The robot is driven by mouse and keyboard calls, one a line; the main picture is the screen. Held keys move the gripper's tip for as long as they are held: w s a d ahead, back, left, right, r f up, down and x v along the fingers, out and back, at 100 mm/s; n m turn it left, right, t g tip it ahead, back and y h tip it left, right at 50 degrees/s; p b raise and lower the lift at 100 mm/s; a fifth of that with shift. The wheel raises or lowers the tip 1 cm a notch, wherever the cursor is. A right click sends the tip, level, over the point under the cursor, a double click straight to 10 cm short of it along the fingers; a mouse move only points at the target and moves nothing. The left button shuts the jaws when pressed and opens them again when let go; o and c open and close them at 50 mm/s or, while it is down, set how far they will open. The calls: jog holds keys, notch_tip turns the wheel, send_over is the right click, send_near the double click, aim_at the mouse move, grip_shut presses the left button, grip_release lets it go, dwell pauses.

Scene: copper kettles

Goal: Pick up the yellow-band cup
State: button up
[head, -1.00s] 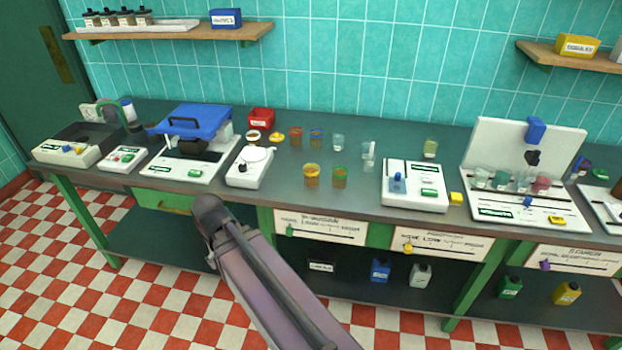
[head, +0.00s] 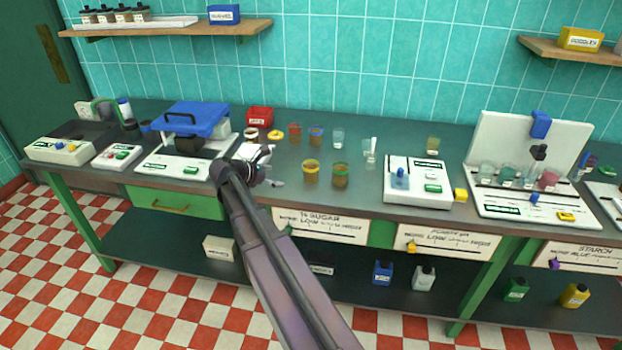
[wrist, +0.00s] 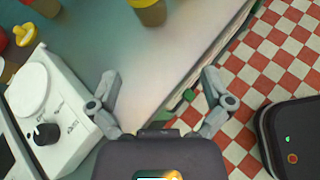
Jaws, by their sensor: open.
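The yellow-band cup (head: 311,173) stands upright near the counter's front edge, with brown contents and a yellow band near its rim. In the wrist view the yellow-band cup (wrist: 150,12) is cut off at the top edge, ahead of the fingers. My gripper (head: 272,168) is left of the cup in the head view, apart from it, above the counter's front area. In the wrist view my gripper (wrist: 160,78) has its two fingers spread, with nothing between them.
A green-band cup (head: 340,174) stands just right of it. A white scale (wrist: 35,90) is left of my gripper. Bare counter lies ahead of the fingers.

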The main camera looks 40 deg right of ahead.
jog(key=shift+w+d+r+n+h, duration=0.25)
jog(key=shift+d+n, duration=0.1)
jog(key=shift+d, duration=0.15)
jog(key=shift+w+d+r+n+h, duration=0.2)
jog(key=shift+w+d+n+h, duration=0.1)
jog(key=shift+d, duration=0.15)
jog(key=shift+w+d+r+n+h, duration=0.25)
jog(key=shift+d+n, duration=0.1)
jog(key=shift+d, duration=0.15)
jog(key=b, duration=0.3)
send_near(311, 166)
jog(key=shift+s+d+r, duration=0.25)
jog(key=shift+s+d, duration=0.6)
jog(key=shift+s, duration=0.15)
jog(key=shift+d+f+b, duration=0.1)
jog(key=shift+d+b, duration=0.25)
jog(key=shift+d, duration=0.2)
jog(key=shift+b+x, duration=0.95)
jog(key=shift+x, duration=1.7)
jog(key=shift+c, duration=0.2)
jog(key=shift+s, duration=0.1)
jog(key=c, duration=1)
